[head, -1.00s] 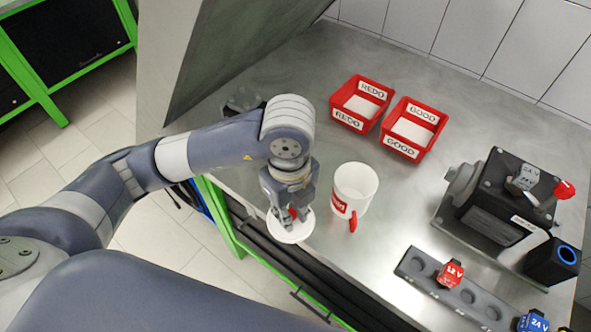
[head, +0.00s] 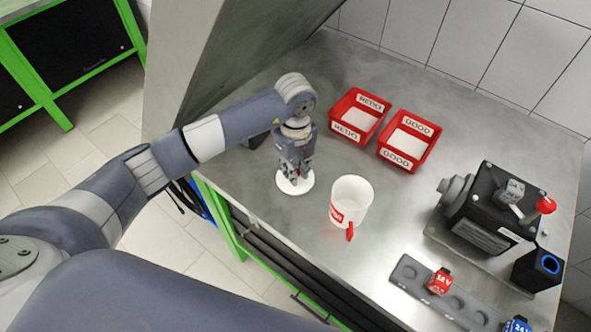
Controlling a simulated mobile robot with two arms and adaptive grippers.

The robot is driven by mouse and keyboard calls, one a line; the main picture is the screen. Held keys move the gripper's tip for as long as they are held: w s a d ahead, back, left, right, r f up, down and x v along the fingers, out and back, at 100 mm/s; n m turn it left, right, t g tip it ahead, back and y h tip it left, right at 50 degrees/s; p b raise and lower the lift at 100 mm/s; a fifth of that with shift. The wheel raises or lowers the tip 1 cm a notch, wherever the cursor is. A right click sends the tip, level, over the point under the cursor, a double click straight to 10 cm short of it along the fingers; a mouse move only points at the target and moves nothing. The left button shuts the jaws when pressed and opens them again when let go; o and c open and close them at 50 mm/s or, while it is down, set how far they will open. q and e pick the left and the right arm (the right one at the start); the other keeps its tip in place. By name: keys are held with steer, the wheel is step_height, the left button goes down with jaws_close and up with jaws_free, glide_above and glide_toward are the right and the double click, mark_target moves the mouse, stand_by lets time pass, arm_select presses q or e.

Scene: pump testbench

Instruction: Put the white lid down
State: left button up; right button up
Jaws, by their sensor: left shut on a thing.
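The white lid (head: 283,186) is a round disc at the left part of the steel worktop, left of the white mug. My left gripper (head: 292,177) is above the lid and shut on it, with fingertips at its middle. The lid looks level and close to the worktop; I cannot tell whether it touches the surface. The white mug (head: 352,193) with red print and a red handle stands upright and open to the right of the lid. My right gripper is not in view.
Red bins marked REDO (head: 357,117) and GOOD (head: 408,140) stand behind the mug. A dark pump unit (head: 487,213) is at the right. A grey holder (head: 420,284) with a red 12V piece (head: 439,281) lies at the front right. Bare worktop surrounds the lid.

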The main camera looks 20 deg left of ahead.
arm_select(q)
steer(key=shift+f, duration=0.9)
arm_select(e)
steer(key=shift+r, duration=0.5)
arm_select(q)
steer(key=shift+f, duration=0.2)
steer(key=o, duration=0.9)
steer(key=shift+c, duration=0.2)
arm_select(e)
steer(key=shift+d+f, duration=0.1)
